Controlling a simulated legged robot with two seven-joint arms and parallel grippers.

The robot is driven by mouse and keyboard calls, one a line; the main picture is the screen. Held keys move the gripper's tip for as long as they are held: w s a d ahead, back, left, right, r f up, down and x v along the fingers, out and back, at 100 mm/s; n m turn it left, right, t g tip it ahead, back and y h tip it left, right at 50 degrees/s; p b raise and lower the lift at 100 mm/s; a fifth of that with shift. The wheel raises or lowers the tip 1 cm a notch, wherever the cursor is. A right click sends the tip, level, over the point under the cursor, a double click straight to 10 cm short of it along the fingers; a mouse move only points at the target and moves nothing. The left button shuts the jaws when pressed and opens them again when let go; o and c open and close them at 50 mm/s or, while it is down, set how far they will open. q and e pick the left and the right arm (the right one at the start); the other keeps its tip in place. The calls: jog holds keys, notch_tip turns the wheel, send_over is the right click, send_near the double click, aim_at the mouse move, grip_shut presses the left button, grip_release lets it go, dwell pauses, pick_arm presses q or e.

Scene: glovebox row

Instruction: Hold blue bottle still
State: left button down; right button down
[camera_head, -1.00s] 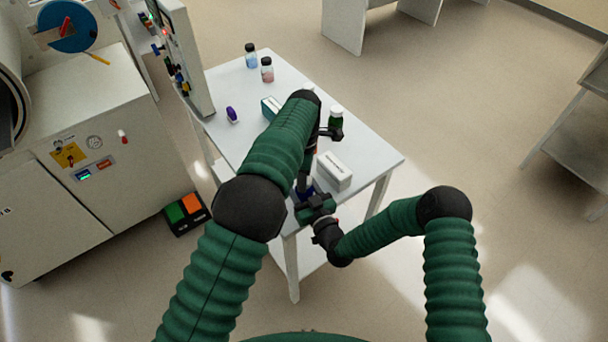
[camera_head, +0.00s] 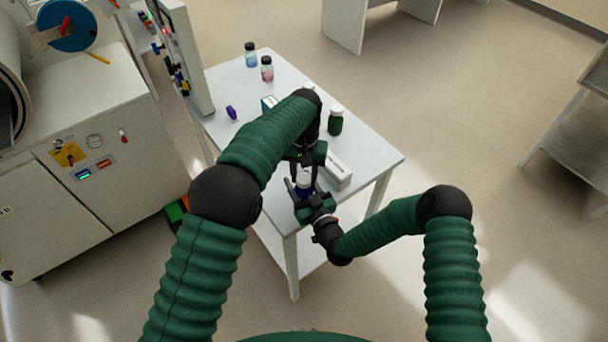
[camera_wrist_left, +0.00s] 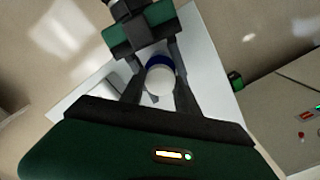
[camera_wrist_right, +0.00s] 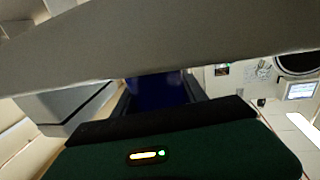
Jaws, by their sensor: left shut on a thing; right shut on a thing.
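The blue bottle (camera_head: 304,192), with its white cap (camera_wrist_left: 160,80), stands upright near the front corner of the white table. My right gripper (camera_head: 305,200) is shut on the blue bottle's body from the side. The bottle's dark blue body shows between the fingers in the right wrist view (camera_wrist_right: 158,90). My left gripper (camera_head: 302,172) comes down from above and is shut on the white cap. Its two fingers flank the cap in the left wrist view. My grippers and left arm hide part of the bottle.
A white box (camera_head: 338,170) lies close to the right of the bottle. A green bottle (camera_head: 335,122) stands behind it. Two small jars (camera_head: 250,56) and a purple item (camera_head: 232,113) are farther back on the white table (camera_head: 370,150). A machine cabinet (camera_head: 100,180) stands left.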

pick_arm(q)
jog(key=m, duration=0.3)
jog(key=shift+w+m, duration=0.15)
jog(key=shift+m, duration=0.15)
jog(key=m, duration=0.6)
pick_arm(e)
jog(key=shift+a, duration=0.1)
pick_arm(q)
jog(key=c, duration=1.2)
grip_release()
jog(key=o, duration=0.4)
notch_tip(320, 180, up, 12)
jog(key=shift+d, duration=0.1)
pick_arm(e)
jog(key=c, duration=0.6)
grip_release()
